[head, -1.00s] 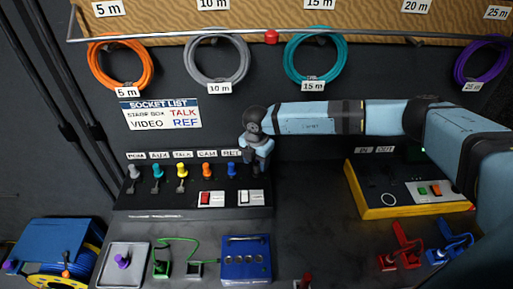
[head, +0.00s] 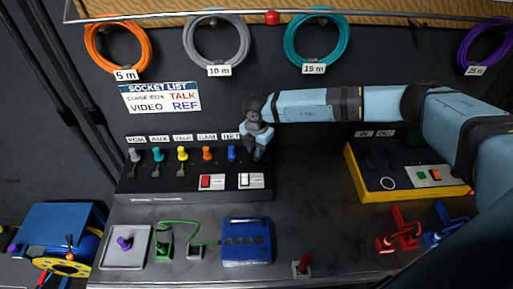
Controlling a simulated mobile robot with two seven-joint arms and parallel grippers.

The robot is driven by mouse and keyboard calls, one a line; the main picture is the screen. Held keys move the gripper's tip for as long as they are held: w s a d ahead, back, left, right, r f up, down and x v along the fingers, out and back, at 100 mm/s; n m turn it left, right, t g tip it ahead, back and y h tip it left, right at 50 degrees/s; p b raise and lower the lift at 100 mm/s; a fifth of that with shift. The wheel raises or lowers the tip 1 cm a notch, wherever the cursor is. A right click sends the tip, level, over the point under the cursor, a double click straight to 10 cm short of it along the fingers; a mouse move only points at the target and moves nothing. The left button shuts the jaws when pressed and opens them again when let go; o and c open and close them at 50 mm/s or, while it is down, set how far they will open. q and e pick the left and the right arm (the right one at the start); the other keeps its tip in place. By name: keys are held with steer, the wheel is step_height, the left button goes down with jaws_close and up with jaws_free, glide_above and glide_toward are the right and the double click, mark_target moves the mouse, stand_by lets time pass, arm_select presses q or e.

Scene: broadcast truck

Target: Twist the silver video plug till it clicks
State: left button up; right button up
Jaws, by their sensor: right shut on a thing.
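My right gripper (head: 260,155), its arm coming in from the right, is shut at the right end of the sloped black socket panel (head: 150,187), just right of the blue plug (head: 232,153). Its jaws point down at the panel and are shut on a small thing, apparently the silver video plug. The gripper hides that plug and the socket under it, so its seating and turn cannot be told. A separate grey plug (head: 134,155) stands at the panel's left end. My left gripper is not in view.
Teal (head: 158,154), yellow (head: 182,153) and orange (head: 207,153) plugs stand along the panel. A blue box (head: 246,241) and a yellow-edged box (head: 395,179) lie nearby. Bare desk (head: 320,220) lies between them.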

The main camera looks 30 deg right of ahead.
steer(key=shift+m+p, duration=0.9)
steer(key=shift+m, duration=0.8)
steer(key=shift+r+m, duration=0.1)
steer(key=shift+m, duration=0.2)
steer(key=shift+p, duration=0.35)
steer(key=shift+m+p, duration=0.6)
steer(key=shift+m, duration=0.6)
steer(key=shift+m, duration=0.3)
steer(key=shift+m+p, duration=1.2)
steer(key=shift+m, duration=0.3)
